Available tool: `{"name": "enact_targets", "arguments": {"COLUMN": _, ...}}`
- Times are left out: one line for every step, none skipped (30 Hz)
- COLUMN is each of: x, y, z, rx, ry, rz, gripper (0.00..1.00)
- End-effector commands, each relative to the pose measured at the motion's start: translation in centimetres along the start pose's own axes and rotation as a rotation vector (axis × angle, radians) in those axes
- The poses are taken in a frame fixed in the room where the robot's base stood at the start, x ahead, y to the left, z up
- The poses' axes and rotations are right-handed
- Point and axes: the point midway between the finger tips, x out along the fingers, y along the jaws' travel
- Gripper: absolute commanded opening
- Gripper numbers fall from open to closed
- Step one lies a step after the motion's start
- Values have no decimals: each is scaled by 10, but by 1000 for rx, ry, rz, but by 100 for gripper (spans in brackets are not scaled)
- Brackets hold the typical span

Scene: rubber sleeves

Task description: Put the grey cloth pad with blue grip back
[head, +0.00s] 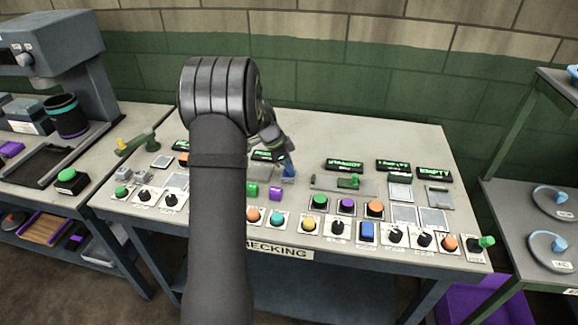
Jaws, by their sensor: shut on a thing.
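My gripper (286,158) is over the middle of the bench, behind and to the right of my arm. It points down and is shut on a small blue grip (289,170). The grey cloth pad under this grip is hard to make out; it is small and low against the grey bench top. I cannot tell whether the pad touches the bench.
The bench (300,120) carries rows of coloured buttons, black knobs and lit green displays (343,165). A rack (530,200) with blue-handled grey discs is right; a machine (60,60) is left.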

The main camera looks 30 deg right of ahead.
Motion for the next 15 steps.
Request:
{"name": "enact_targets", "arguments": {"x": 1, "y": 0, "z": 0, "rx": 1, "ry": 1, "rz": -1, "gripper": 0}}
{"name": "enact_targets", "arguments": {"x": 1, "y": 0, "z": 0, "rx": 1, "ry": 1, "rz": -2, "gripper": 0}}
{"name": "enact_targets", "arguments": {"x": 0, "y": 0, "z": 0, "rx": 1, "ry": 1, "rz": -2, "gripper": 0}}
{"name": "enact_targets", "arguments": {"x": 0, "y": 0, "z": 0, "rx": 1, "ry": 1, "rz": -2, "gripper": 0}}
{"name": "enact_targets", "arguments": {"x": 0, "y": 0, "z": 0, "rx": 1, "ry": 1, "rz": -2, "gripper": 0}}
{"name": "enact_targets", "arguments": {"x": 0, "y": 0, "z": 0, "rx": 1, "ry": 1, "rz": -2, "gripper": 0}}
{"name": "enact_targets", "arguments": {"x": 1, "y": 0, "z": 0, "rx": 1, "ry": 1, "rz": -1, "gripper": 0}}
{"name": "enact_targets", "arguments": {"x": 1, "y": 0, "z": 0, "rx": 1, "ry": 1, "rz": -1, "gripper": 0}}
{"name": "enact_targets", "arguments": {"x": 2, "y": 0, "z": 1, "rx": 0, "ry": 1, "rz": -1, "gripper": 0}}
{"name": "enact_targets", "arguments": {"x": 3, "y": 0, "z": 1, "rx": 0, "ry": 1, "rz": -1, "gripper": 0}}
{"name": "enact_targets", "arguments": {"x": 4, "y": 0, "z": 1, "rx": 1, "ry": 1, "rz": -1, "gripper": 22}}
{"name": "enact_targets", "arguments": {"x": 3, "y": 0, "z": 1, "rx": 1, "ry": 1, "rz": -1, "gripper": 29}}
{"name": "enact_targets", "arguments": {"x": 3, "y": 0, "z": 1, "rx": 1, "ry": 1, "rz": -1, "gripper": 35}}
{"name": "enact_targets", "arguments": {"x": 3, "y": 0, "z": 1, "rx": 1, "ry": 1, "rz": -1, "gripper": 41}}
{"name": "enact_targets", "arguments": {"x": 4, "y": 0, "z": 1, "rx": 1, "ry": 1, "rz": -1, "gripper": 41}}
